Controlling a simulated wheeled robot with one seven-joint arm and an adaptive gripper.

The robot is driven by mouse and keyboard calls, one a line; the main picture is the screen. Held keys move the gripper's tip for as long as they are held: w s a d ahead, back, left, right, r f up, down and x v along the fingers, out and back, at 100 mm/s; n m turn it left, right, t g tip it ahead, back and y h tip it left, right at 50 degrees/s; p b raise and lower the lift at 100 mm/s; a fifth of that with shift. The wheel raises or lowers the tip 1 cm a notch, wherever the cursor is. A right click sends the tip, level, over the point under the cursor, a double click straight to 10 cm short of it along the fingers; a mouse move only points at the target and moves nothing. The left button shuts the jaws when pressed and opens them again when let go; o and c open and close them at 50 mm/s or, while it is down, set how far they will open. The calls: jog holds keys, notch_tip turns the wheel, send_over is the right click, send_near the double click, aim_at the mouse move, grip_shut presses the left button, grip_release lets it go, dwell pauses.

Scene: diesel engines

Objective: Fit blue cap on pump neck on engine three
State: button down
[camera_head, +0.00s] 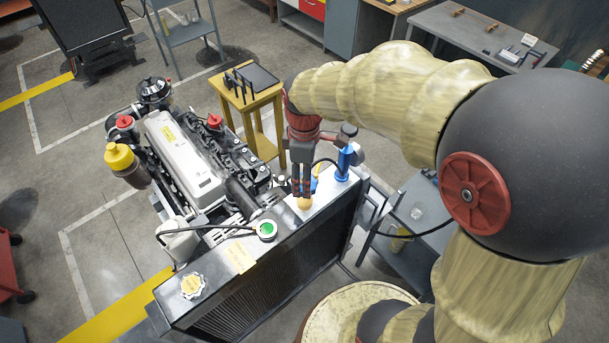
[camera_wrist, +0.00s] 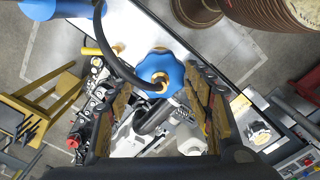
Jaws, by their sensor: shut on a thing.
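The blue cap (camera_wrist: 177,62) has a scalloped rim and shows between my fingertips in the wrist view, with a brass-coloured piece at its middle. In the head view a bit of its blue (camera_head: 314,185) shows beside my fingers. My gripper (camera_head: 302,191) points down over the light top plate of the radiator at the engine's end, shut on the cap; its two fingers also show in the wrist view (camera_wrist: 161,92). A brass-orange round piece (camera_head: 305,204) shows just under the fingertips. The blue pump (camera_head: 345,163) stands upright to the right. Whether the cap touches a neck is hidden.
The engine (camera_head: 185,165) lies left, with a yellow-capped bottle (camera_head: 119,157) and red caps. A green-topped cap (camera_head: 267,229) and a pale cap (camera_head: 193,285) sit along the radiator top. A black hose crosses near the cap. A yellow stool (camera_head: 262,133) stands behind.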

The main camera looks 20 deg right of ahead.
notch_tip(320, 180, down, 2)
jog(key=shift+d+f+b, duration=0.1)
jog(key=shift+b, duration=0.5)
jog(key=shift+f+b, duration=1.15)
jog(key=shift+f, duration=0.65)
jog(key=shift+f+b, duration=0.5)
jog(key=shift+f, duration=0.25)
